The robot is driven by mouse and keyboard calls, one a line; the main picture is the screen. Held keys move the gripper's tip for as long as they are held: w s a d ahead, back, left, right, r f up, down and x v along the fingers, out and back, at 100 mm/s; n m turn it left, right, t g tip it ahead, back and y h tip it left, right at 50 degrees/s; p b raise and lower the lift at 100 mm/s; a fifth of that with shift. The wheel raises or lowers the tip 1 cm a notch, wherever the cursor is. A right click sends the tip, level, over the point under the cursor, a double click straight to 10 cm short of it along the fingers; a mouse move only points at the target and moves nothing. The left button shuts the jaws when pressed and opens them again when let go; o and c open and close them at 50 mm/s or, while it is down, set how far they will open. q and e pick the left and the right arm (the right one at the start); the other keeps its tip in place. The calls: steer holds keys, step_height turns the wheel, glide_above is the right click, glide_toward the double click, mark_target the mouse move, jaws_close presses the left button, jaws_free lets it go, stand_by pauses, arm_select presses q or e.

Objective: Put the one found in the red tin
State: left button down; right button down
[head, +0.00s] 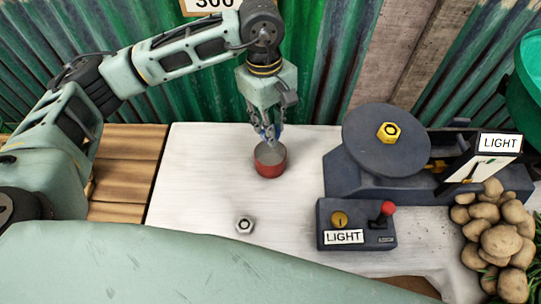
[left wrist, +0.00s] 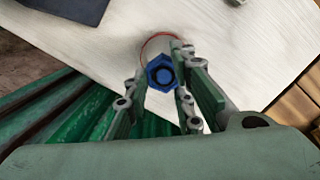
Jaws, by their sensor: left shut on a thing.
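The red tin (head: 270,168) stands on the white table, open at the top. My left gripper (head: 268,132) points down just above the tin's rim and is shut on a blue nut (head: 266,131). In the left wrist view the blue nut (left wrist: 161,73) sits between the two fingers, and the tin's red rim (left wrist: 158,36) shows behind it. A yellow nut (head: 389,131) lies on the round pan of the dark scale (head: 356,183). A grey nut (head: 244,225) lies on the table in front of the tin. My right gripper is not seen.
A dark box (head: 341,213) labelled LIGHT, with a yellow piece and a red-knobbed lever, stands right of the grey nut. A LIGHT sign (head: 500,143) is on the scale. Potatoes (head: 500,235) are piled at right. The white table (head: 195,180) is clear left of the tin.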

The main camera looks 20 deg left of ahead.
arm_select(q)
step_height(320, 180, down, 8)
steer(key=shift+r+p, duration=0.2)
steer(key=shift+p, duration=0.35)
steer(key=shift+s+f+b, duration=0.45)
steer(key=shift+f+b, duration=0.25)
steer(key=shift+b, duration=0.25)
steer(key=c, duration=1.9)
jaws_free()
steer(key=o, duration=0.4)
steer(key=shift+w+f, duration=0.15)
steer(key=shift+w, duration=0.1)
steer(key=shift+w+r, duration=0.15)
steer(key=shift+r, duration=0.05)
